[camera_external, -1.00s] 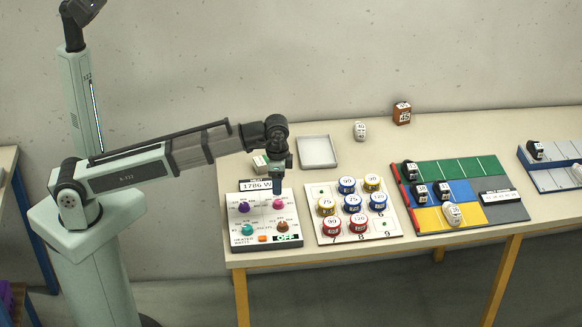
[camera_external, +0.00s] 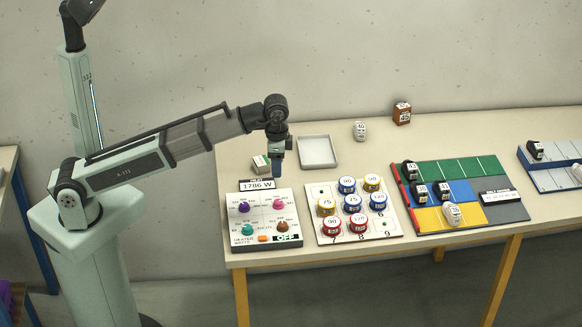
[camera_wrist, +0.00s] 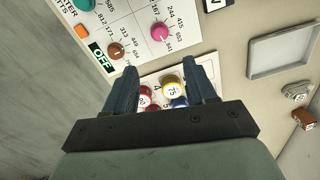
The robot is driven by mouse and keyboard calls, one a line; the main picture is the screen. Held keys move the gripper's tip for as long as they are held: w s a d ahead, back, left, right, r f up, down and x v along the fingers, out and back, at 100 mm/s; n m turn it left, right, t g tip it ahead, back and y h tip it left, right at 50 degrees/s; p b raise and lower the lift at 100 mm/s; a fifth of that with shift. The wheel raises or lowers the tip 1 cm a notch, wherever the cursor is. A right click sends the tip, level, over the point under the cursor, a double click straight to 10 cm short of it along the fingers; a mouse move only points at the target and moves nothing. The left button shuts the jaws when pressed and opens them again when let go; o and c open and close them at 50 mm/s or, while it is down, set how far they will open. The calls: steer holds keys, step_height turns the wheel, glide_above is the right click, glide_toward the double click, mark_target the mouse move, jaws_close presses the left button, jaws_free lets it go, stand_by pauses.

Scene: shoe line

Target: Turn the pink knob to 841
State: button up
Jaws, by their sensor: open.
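The pink knob (camera_external: 278,204) sits at the upper right of the white heater panel (camera_external: 242,216), with small printed numbers around it. In the wrist view the pink knob (camera_wrist: 159,33) is above the gap between my fingers, and a number ending in 41 is printed at its lower right. I cannot tell exactly where its pointer aims. My gripper (camera_external: 277,173) is open and empty, pointing down above the panel's back edge, apart from the knob. Both fingers show in the wrist view (camera_wrist: 171,68). The panel's display (camera_external: 258,185) reads 1786 W.
Purple (camera_external: 244,207), teal (camera_external: 247,230) and brown (camera_external: 282,227) knobs share the panel, with an orange button (camera_external: 263,239) and an OFF label. A board of numbered tins (camera_external: 320,234) stands to the right. A grey tray (camera_external: 318,139) and a small box (camera_external: 260,163) lie behind.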

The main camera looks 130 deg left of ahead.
steer(key=m, duration=0.4)
glide_toward(279, 202)
steer(key=shift+m, duration=0.4)
steer(key=f, duration=0.8)
steer(key=shift+s+a, duration=0.2)
steer(key=shift+a, duration=0.05)
